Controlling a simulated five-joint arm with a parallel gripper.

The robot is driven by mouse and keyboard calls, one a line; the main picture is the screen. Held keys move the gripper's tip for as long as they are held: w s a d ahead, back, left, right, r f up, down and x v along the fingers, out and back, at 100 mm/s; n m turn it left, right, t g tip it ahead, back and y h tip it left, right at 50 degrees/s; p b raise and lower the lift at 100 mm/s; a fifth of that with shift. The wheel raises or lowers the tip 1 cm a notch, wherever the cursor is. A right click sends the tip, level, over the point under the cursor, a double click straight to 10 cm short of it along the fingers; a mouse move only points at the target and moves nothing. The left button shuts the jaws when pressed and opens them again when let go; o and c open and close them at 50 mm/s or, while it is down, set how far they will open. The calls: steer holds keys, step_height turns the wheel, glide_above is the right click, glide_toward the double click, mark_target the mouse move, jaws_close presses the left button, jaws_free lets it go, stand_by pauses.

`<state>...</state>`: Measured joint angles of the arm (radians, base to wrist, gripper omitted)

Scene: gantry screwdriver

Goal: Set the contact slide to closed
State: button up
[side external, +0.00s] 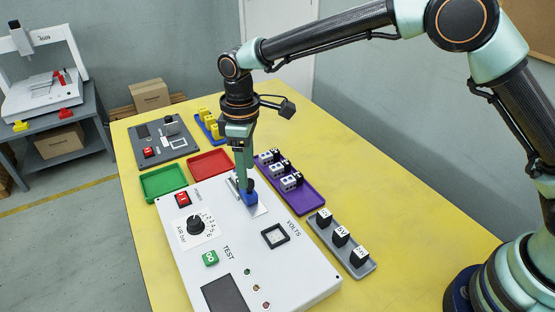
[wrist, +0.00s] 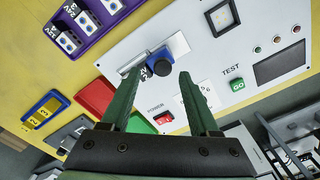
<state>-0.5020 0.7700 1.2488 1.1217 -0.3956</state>
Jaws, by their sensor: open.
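The contact slide has a blue knob (side external: 250,198) on a pale metal plate (side external: 262,210) set in the top of the white control panel (side external: 180,248). My gripper (side external: 247,182) points down at the knob. In the wrist view my gripper (wrist: 161,76) is open, with one green finger on each side of the knob. I cannot tell whether either finger touches it. The fingers partly hide the slide in the side view.
The panel also has a red power switch (side external: 183,199), a black dial (side external: 195,225), a green GO button (side external: 210,258) and a square VOLTS socket (side external: 275,236). Red (side external: 209,166), green (side external: 164,183), purple (side external: 312,196) and grey (side external: 369,266) trays stand around it.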

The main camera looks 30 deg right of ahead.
step_height(320, 180, up, 10)
stand_by(0.4)
steer(key=shift+d+r, duration=0.1)
steer(key=s+d+r+m+t, duration=0.1)
steer(key=s+d+r+m, duration=0.2)
steer(key=d, duration=0.4)
steer(key=s+d+r+m+t, duration=0.1)
steer(key=s+d+r+m, duration=0.1)
steer(key=d+r, duration=0.4)
steer(key=s+d+f+m+t, duration=0.3)
steer(key=s+d+f+m, duration=0.2)
steer(key=s+d, duration=0.6)
steer(key=shift+s+d+t, duration=0.3)
steer(key=shift+s+d, duration=0.1)
steer(key=shift+s, duration=0.1)
